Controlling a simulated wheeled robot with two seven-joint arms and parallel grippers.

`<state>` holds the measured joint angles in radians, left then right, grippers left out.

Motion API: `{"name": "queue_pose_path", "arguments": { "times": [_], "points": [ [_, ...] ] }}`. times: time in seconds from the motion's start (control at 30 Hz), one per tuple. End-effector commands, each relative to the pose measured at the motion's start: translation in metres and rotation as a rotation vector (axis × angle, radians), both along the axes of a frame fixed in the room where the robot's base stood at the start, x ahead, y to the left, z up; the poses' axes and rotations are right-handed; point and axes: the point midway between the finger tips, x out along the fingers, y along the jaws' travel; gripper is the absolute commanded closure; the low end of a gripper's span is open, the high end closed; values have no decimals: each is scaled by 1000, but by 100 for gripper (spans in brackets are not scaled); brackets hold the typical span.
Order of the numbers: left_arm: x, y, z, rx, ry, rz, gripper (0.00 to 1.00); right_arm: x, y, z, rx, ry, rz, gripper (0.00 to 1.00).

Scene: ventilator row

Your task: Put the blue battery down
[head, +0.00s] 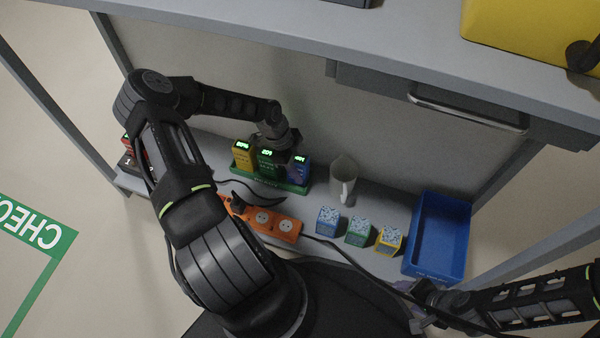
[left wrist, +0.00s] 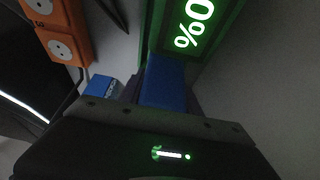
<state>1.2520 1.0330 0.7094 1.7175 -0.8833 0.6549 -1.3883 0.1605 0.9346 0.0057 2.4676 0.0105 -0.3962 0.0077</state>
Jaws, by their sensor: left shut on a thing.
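The blue battery (head: 298,171) stands upright at the right end of the green charging tray (head: 268,184), its lit display on top. I cannot tell whether it is fully seated. My left gripper (head: 284,148) reaches down over this end of the tray and is shut on the battery. In the left wrist view the blue battery (left wrist: 163,82) shows between the fingers, close to a green surface with a lit percent display. The green battery (head: 266,163) and yellow battery (head: 243,156) stand to its left. My right gripper (head: 412,304) is at the lower right, its fingers apart and empty.
An orange power strip (head: 262,221) with cables lies in front of the tray. A pale jug (head: 343,178) stands to the right.

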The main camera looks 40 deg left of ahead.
Motion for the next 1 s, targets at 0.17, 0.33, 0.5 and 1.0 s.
{"name": "queue_pose_path", "arguments": {
  "times": [0.17, 0.33, 0.5, 1.0],
  "points": [
    [1, 0, -19, -1, -2, 2, 100, 1, 0, -10, -1, -3, -2, 38],
    [1, 0, -17, 0, -1, 2, 100, 2, 0, -9, -1, -5, -2, 38],
    [1, 0, -20, 0, -1, 0, 100, 2, 0, -11, -1, -5, -2, 38],
    [0, 0, -20, 0, 0, 1, 38, 2, 0, -10, -1, -5, -3, 38]
  ]
}}
